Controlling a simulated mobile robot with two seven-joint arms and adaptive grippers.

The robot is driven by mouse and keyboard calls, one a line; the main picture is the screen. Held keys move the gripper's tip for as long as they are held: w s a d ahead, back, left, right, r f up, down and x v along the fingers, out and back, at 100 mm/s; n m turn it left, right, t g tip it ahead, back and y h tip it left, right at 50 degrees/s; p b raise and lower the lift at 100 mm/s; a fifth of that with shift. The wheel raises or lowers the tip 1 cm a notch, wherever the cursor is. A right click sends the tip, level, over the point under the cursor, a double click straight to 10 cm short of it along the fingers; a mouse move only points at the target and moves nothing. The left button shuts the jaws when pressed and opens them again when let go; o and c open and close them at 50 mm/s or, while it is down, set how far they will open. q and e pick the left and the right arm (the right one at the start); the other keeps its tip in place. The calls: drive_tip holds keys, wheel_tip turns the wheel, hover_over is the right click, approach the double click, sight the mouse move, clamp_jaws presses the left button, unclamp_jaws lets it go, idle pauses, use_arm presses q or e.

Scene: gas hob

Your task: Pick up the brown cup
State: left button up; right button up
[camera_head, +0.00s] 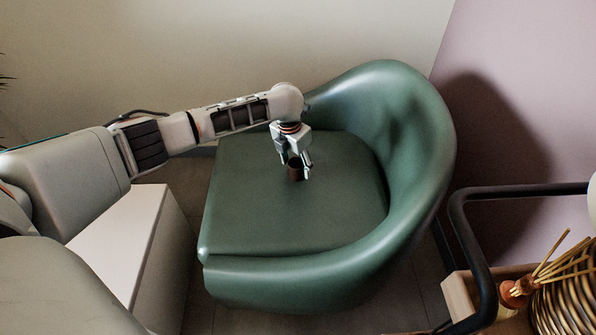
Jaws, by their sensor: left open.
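The brown cup (295,173) is small and dark and stands on the seat of a green armchair (330,220). My left gripper (295,168) reaches in from the left and points down at the cup. Its fingers are open, with one on each side of the cup. The frame is too small to tell whether the fingers touch it. The gripper hides part of the cup's upper side. My right gripper is not in view.
The chair's curved back and arm (425,150) rise to the right of the cup. A white box-like cabinet (115,240) stands at the left. A black tubular rail (470,240) and a wicker vase (565,305) with sticks are at the lower right. The seat around the cup is clear.

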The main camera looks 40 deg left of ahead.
use_arm(q)
drive_tip(key=shift+r, duration=0.15)
drive_tip(key=c, duration=1.2)
drive_tip(key=shift+c, duration=0.2)
